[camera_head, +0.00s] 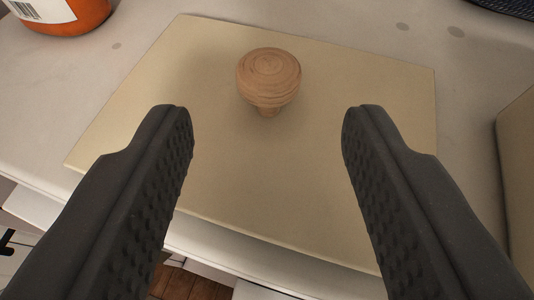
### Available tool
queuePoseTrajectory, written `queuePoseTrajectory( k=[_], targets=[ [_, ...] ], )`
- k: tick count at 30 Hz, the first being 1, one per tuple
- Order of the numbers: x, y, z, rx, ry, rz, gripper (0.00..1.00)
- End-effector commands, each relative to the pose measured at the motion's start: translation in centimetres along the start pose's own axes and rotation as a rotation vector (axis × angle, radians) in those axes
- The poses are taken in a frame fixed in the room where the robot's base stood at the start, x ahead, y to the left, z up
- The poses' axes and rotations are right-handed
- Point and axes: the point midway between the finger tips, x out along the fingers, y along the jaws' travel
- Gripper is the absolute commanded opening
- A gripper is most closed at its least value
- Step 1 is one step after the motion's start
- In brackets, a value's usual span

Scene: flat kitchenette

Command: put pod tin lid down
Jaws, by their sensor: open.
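The pod tin lid (220,75) is a flat beige rectangular panel with a round wooden knob (269,78) standing up from it. It lies on the pale countertop. My gripper (268,125) is open, with one dark ribbed finger on each side of the picture. The knob shows between and beyond the two fingertips, touching neither. The fingers hide parts of the lid's left and right sides.
An orange container (60,15) with a white label stands at the top left. A beige box-like object (518,170) is at the right edge. A dark item (510,6) shows at the top right. The counter's front edge runs below the lid, with wooden floor beneath.

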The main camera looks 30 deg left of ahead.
Motion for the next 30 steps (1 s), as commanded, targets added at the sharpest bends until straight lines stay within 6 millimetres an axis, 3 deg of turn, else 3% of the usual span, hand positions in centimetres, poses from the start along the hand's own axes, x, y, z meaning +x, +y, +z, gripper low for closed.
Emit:
queuePoseTrajectory(
  k=[12,26,30],
  targets=[
    [-5.3,0.0,-0.1,-0.001,0.003,0.000,0.47],
    [-6.4,0.1,-0.1,0.000,0.002,0.002,0.47],
    [-6.9,1.2,-1.5,0.012,0.018,0.009,0.47]
  ],
)
